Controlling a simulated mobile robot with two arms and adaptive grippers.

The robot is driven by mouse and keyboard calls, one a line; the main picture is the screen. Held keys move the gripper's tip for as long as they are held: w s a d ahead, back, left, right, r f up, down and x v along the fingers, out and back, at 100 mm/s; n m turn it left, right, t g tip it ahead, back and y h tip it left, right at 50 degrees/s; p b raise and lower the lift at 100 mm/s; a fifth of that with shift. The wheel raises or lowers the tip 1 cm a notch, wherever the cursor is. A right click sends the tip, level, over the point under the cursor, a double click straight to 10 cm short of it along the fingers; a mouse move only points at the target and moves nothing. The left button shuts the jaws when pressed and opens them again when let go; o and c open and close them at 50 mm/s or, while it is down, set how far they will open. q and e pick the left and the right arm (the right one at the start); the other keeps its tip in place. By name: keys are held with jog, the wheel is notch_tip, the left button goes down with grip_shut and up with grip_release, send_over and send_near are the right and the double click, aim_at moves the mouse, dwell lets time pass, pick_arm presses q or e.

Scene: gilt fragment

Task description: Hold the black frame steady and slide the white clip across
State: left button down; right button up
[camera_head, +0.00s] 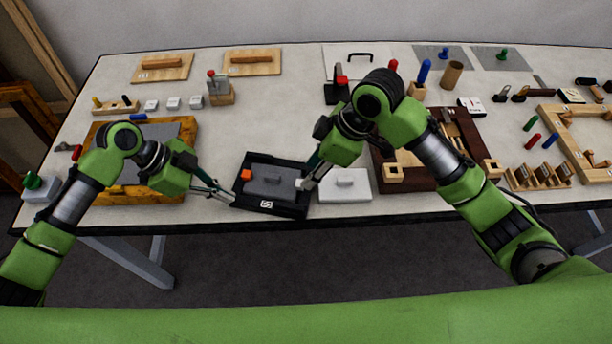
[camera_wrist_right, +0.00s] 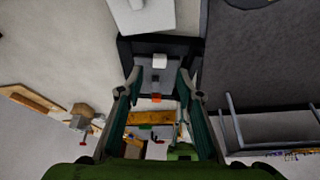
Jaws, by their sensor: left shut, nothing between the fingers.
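The black frame (camera_head: 237,203) lies near the table's front edge with a grey panel (camera_head: 270,181) inside it. The white clip (camera_head: 300,183) is at the frame's right side, and an orange block (camera_head: 246,175) is at its left. My left gripper (camera_head: 231,196) is shut and empty, its tips at the frame's left edge; contact is unclear. My right gripper (camera_head: 308,183) is at the frame's right side by the clip. In the right wrist view its fingers (camera_wrist_right: 159,76) are spread, with the white clip (camera_wrist_right: 159,61) just beyond the gap between the tips.
A white plate with a handle (camera_head: 345,190) lies just right of the frame. A wooden board with a grey top (camera_head: 185,190) is to the left, and a dark brown tray (camera_head: 405,172) is further right. The table is clear behind the frame.

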pick_arm(q)
jog(key=shift+s+f, duration=0.1)
jog(key=shift+f, duration=0.15)
pick_arm(e)
jog(key=v, duration=0.6)
jog(key=shift+r, duration=0.4)
jog(key=shift+s+d, duration=0.1)
jog(key=shift+d, duration=0.05)
pick_arm(q)
jog(key=shift+w+r, duration=0.2)
jog(key=shift+r, duration=2.95)
jog(key=v, duration=1.2)
